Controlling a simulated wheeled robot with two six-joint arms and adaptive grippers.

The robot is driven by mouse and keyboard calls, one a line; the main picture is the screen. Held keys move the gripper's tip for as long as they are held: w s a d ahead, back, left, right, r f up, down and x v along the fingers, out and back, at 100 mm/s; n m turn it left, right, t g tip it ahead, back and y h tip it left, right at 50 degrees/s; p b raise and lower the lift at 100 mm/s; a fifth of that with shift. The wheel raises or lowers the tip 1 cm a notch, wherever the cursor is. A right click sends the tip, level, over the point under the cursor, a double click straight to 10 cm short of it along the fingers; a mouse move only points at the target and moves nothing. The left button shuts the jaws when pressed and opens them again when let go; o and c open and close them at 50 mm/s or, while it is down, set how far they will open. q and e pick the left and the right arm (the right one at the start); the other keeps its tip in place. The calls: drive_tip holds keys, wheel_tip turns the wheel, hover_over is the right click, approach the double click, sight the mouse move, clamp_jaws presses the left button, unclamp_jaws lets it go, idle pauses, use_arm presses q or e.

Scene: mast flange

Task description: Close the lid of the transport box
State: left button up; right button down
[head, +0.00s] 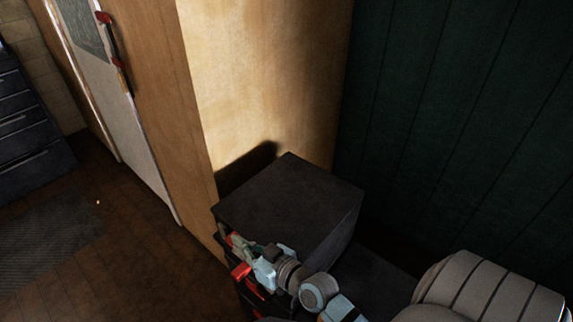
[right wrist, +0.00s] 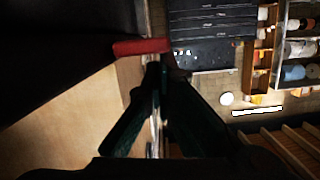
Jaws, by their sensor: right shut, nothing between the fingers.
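The dark transport box (head: 290,200) stands at the lower middle of the head view, beside the light wooden panel. Its upper dark part looks like the lid, over a lower dark body with red parts (head: 241,271) at its front edge. I cannot tell how far the lid is open. My right gripper (head: 238,245) is at the front left edge of the box, just below the upper part. In the right wrist view its fingers (right wrist: 158,66) are together, with nothing between them. A red bar (right wrist: 142,46) lies right at the fingertips; I cannot tell whether they touch.
The wooden panel (head: 265,80) rises close behind the box, and a dark green wall (head: 450,110) is to the right. A white door (head: 125,110) with a red-ended handle is at the left. A dark drawer cabinet (head: 30,120) stands far left. The brown floor between is open.

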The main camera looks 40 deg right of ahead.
wheel_tip(320, 180, up, 5)
drive_tip(key=p, duration=0.5)
drive_tip(key=f+v, duration=0.1)
drive_tip(key=v, duration=0.8)
drive_tip(key=shift+s+r, duration=0.15)
drive_tip(key=shift+s, duration=0.35)
